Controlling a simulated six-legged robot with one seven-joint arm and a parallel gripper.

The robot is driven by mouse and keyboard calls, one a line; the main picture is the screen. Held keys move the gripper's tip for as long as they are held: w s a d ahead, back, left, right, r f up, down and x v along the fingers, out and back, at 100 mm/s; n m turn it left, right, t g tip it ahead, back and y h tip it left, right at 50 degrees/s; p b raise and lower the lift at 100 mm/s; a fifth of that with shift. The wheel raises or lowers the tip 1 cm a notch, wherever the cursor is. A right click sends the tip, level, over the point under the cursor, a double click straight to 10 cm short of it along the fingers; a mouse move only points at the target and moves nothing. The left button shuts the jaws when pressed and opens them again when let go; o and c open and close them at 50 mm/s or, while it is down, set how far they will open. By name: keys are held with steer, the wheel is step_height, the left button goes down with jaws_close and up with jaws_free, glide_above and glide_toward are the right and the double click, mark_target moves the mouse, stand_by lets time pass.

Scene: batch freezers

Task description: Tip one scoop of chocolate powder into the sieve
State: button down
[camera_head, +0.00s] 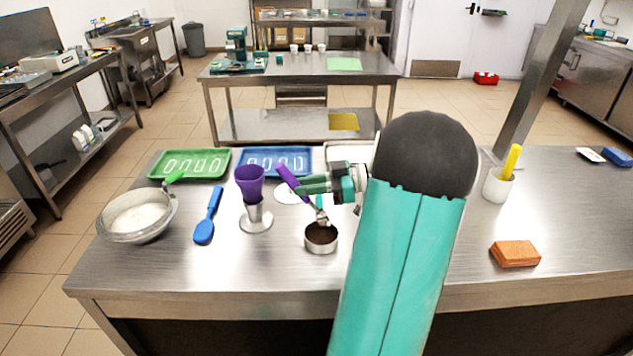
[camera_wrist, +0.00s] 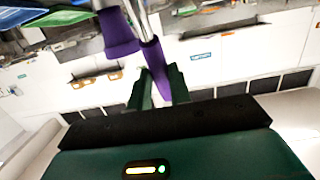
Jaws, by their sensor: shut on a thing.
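My gripper (camera_head: 303,186) is shut on a purple handle (camera_head: 287,176), held tilted above the bench. In the wrist view the purple handle (camera_wrist: 154,64) sits between the green fingers (camera_wrist: 160,90), with a metal shaft beyond it. I cannot make out the scoop end. A round metal tin of dark brown powder (camera_head: 320,249) stands below my gripper.
A blue spoon (camera_head: 208,215) lies between bowl and stand. Green (camera_head: 155,172) and blue (camera_head: 243,172) trays lie at the back. A white pot (camera_head: 496,188) with a yellow handle and an orange block (camera_head: 515,254) are at right. The front left bench is clear.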

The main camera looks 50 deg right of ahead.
steer(key=w+a+f+g+h, duration=0.4)
steer(key=w+g+h, duration=0.1)
steer(key=g, duration=0.3)
steer(key=shift+w+a+h, duration=0.2)
steer(key=shift+w+h, duration=0.05)
steer(key=shift+h, duration=0.55)
steer(key=shift+w, duration=0.1)
